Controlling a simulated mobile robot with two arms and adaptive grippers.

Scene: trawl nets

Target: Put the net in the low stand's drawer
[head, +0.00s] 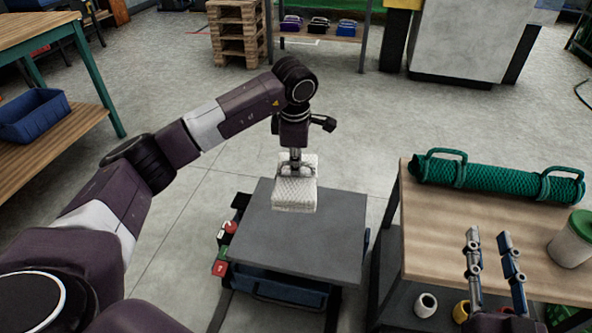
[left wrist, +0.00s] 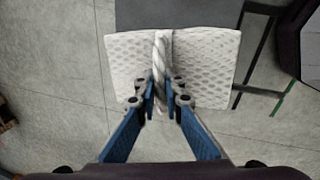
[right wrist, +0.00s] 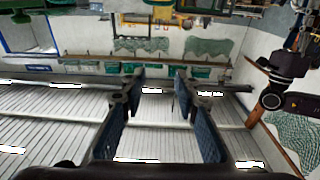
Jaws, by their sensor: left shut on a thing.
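The net is a white folded bundle (head: 295,197) with a mesh pattern. My left gripper (head: 296,170) is shut on it from above. In the left wrist view, the fingers pinch the white rope across the middle of the net (left wrist: 205,55), with floor behind it. The low stand has a grey top (head: 300,245); the net appears over its far part, seemingly in the air. A blue drawer (head: 280,290) shows under the top's near edge; how far it is open I cannot tell. My right gripper (head: 489,240) is open and empty over the wooden table.
The wooden table (head: 440,240) at right bears a green net roll (head: 500,181) and a white tub with green lid (head: 572,240). Red and green items (head: 224,250) hang on the stand's left side. A blue bin (head: 35,115) is at far left.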

